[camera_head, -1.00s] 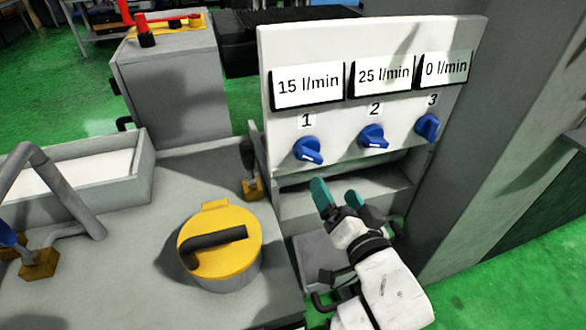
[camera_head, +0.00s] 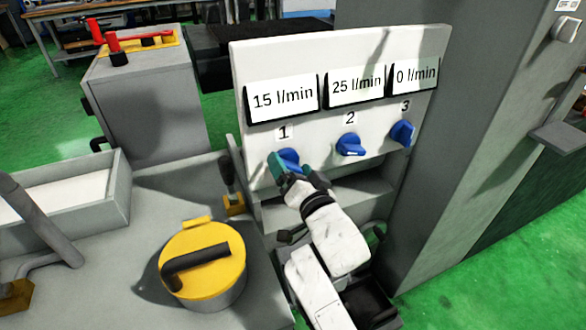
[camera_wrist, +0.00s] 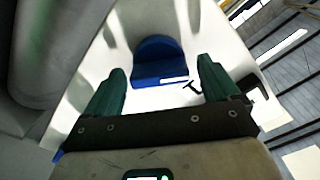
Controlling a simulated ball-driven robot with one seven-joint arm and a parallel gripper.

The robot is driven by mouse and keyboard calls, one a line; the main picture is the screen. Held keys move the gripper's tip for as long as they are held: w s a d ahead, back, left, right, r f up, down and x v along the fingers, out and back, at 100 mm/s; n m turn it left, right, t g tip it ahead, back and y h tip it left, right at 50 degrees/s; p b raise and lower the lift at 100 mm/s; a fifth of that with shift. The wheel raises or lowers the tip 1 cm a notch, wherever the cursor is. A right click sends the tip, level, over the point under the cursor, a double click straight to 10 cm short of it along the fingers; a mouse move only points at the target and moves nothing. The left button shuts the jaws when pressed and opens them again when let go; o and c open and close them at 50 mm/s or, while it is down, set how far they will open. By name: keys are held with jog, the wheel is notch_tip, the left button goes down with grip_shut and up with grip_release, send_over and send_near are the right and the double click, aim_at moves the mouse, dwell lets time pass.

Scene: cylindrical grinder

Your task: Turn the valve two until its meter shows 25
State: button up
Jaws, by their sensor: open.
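A white panel (camera_head: 325,110) carries three blue valves in a row, each under a meter. Valve two (camera_head: 350,144) is in the middle, and its meter (camera_head: 356,86) reads 25 l/min. Valve one (camera_head: 289,158) is at the left under a meter (camera_head: 282,97) reading 15 l/min. Valve three (camera_head: 402,133) is at the right under a meter (camera_head: 416,75) reading 0 l/min. My gripper (camera_head: 291,167) is open in front of valve one, partly covering it. In the wrist view, a blue valve (camera_wrist: 159,62) lies between and beyond the green fingers of my gripper (camera_wrist: 161,88).
A yellow-lidded pot (camera_head: 203,262) with a dark handle stands on the grey machine bed left of my arm. A grey cabinet (camera_head: 148,105) stands behind it. A large grey column (camera_head: 450,140) rises right of the panel.

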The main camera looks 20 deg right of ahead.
jog(key=shift+c, duration=0.5)
jog(key=c, duration=0.9)
jog(key=shift+o, duration=0.2)
jog(key=shift+n+p, duration=0.4)
jog(key=shift+n, duration=1.2)
jog(key=o, duration=1)
jog(key=shift+c, duration=0.2)
jog(key=s, duration=1)
jog(key=shift+s, duration=0.4)
